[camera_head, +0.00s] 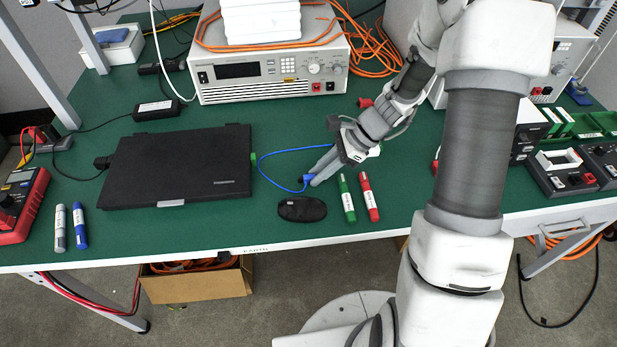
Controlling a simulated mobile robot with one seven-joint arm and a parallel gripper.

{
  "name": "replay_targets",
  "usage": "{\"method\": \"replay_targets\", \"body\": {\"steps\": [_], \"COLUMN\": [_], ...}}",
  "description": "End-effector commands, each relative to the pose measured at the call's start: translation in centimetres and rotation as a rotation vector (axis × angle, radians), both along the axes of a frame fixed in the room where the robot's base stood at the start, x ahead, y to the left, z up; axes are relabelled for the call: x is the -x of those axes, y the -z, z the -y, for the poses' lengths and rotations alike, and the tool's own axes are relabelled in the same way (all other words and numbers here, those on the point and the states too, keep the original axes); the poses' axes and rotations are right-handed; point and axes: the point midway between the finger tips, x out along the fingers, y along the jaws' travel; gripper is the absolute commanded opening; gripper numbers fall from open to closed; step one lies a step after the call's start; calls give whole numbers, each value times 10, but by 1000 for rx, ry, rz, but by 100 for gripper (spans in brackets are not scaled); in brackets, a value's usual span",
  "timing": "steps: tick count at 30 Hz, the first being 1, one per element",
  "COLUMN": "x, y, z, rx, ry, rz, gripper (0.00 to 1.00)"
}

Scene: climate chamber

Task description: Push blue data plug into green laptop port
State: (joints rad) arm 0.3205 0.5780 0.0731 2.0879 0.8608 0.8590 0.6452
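The black closed laptop (180,165) lies on the green bench top, left of centre. A small green mark, which looks like the green port (253,159), shows at its right edge. A blue cable (285,151) loops on the right of the laptop, close to that edge. A small blue piece, which looks like the blue data plug (307,179), is at the fingertips of my gripper (316,176), apart from the laptop. My gripper points down and left. The fingers look close together, but their grip on the plug is too small to make out.
A power supply (270,75) stands behind. Grey and blue markers and a red multimeter (20,204) are at left.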

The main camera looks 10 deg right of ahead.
Motion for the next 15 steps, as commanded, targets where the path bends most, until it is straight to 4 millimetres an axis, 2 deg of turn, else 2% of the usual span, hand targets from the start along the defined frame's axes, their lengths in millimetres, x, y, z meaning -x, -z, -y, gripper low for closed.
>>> {"method": "replay_targets", "body": {"steps": [1, 3, 15], "x": [0, 0, 0], "y": [0, 0, -2], "z": [0, 0, 0], "rx": [0, 0, 0], "ry": [0, 0, 0], "rz": [0, 0, 0], "gripper": [11, 0, 0]}}
